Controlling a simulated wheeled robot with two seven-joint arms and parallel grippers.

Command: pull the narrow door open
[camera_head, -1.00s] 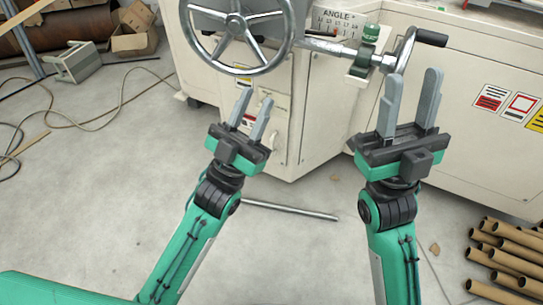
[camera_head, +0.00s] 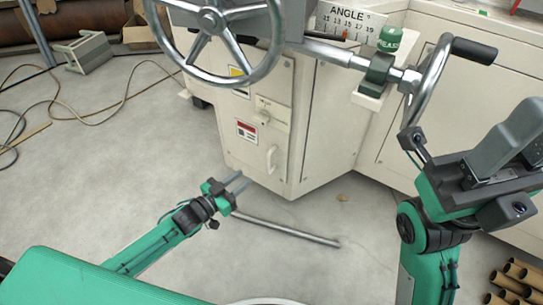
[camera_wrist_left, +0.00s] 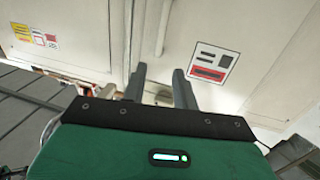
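The narrow door (camera_head: 262,90) is a pale panel on the machine's front, below the handwheel, and looks shut. It carries a red-and-white label (camera_head: 247,131), a latch plate (camera_head: 272,112) and a small white upright handle (camera_head: 271,158). My left gripper (camera_head: 241,182) is open and empty, low in front of the door, below and left of the handle and apart from it. In the left wrist view its two fingers (camera_wrist_left: 162,84) show a gap, with the label (camera_wrist_left: 211,64) to their right. My right gripper (camera_head: 519,128) is at the right, seen edge-on; its finger gap is hidden.
A large handwheel (camera_head: 222,78) hangs above the door's left side. A shaft leads to a second crank wheel (camera_head: 428,85). A metal rod (camera_head: 288,231) lies on the floor below the door. Cardboard tubes (camera_head: 519,278) lie at bottom right. The floor at left has loose cables (camera_head: 85,119).

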